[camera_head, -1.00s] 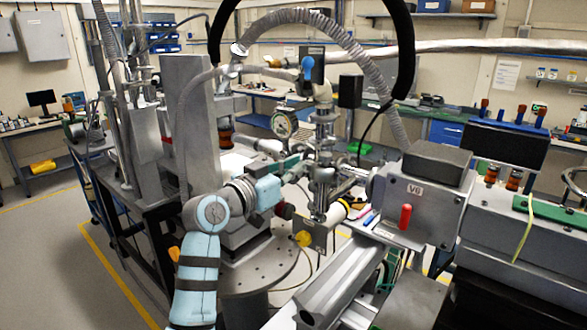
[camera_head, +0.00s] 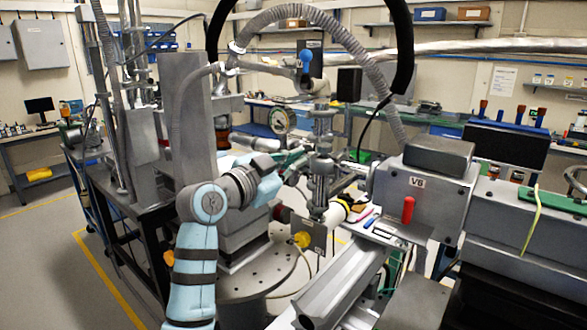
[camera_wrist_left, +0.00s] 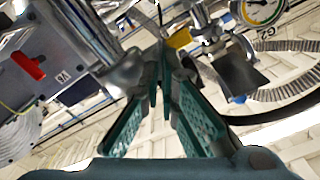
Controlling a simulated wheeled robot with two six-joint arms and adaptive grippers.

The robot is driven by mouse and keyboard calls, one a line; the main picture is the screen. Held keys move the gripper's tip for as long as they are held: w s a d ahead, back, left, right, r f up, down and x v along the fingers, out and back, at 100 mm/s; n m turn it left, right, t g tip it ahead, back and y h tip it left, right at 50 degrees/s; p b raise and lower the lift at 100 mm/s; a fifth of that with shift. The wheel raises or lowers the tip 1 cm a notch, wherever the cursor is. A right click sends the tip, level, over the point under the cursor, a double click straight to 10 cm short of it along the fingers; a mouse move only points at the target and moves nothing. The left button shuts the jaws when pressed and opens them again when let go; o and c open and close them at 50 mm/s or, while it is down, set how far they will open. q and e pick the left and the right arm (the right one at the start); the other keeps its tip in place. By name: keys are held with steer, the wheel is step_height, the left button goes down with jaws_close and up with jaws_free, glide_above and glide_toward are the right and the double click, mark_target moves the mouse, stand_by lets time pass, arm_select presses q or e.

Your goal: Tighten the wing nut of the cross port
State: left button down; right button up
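The metal vacuum cross (camera_head: 321,168) stands upright in the middle of the head view, below the round gauge (camera_head: 279,121). My left gripper (camera_head: 297,160) reaches in from the left, with its green fingers just left of the cross. In the left wrist view the green fingers (camera_wrist_left: 160,88) converge beside metal pipework, their tips close together. Dark parts overlap the tips, so I cannot tell if anything is between them. The wing nut cannot be made out clearly. The gauge also shows in the left wrist view (camera_wrist_left: 262,10). My right gripper is not in view.
The grey V6 box (camera_head: 420,198) with a red handle stands right of the cross. A ribbed hose (camera_head: 350,50) arches above. A grey block (camera_head: 187,120) stands left, behind my arm.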

arm_select(q)
steer(key=shift+f+m, duration=0.15)
steer(key=shift+m, duration=0.35)
steer(key=c, duration=2.1)
jaws_free()
steer(key=v, duration=1.2)
steer(key=shift+s, duration=0.1)
steer(key=shift+d, duration=0.1)
